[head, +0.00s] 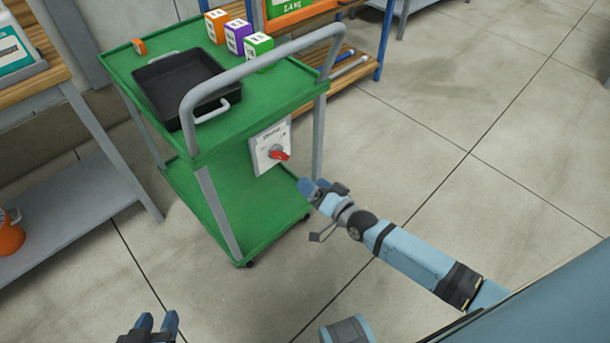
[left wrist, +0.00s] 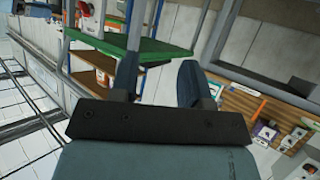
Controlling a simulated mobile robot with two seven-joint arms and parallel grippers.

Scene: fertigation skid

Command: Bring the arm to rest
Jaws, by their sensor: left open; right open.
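My right gripper (head: 318,188) is in the middle of the head view, just right of the green cart. Its jaws are open, with nothing seen between them. It is close to a red rotary handle (head: 279,155) on a white panel (head: 266,140) on the cart's side, with a gap between them in the picture. My left gripper (head: 157,323) is low at the bottom left of the head view, in front of the cart. The left wrist view shows its two fingers (left wrist: 158,68) spread apart and empty.
Open floor (head: 480,130) lies to the right.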

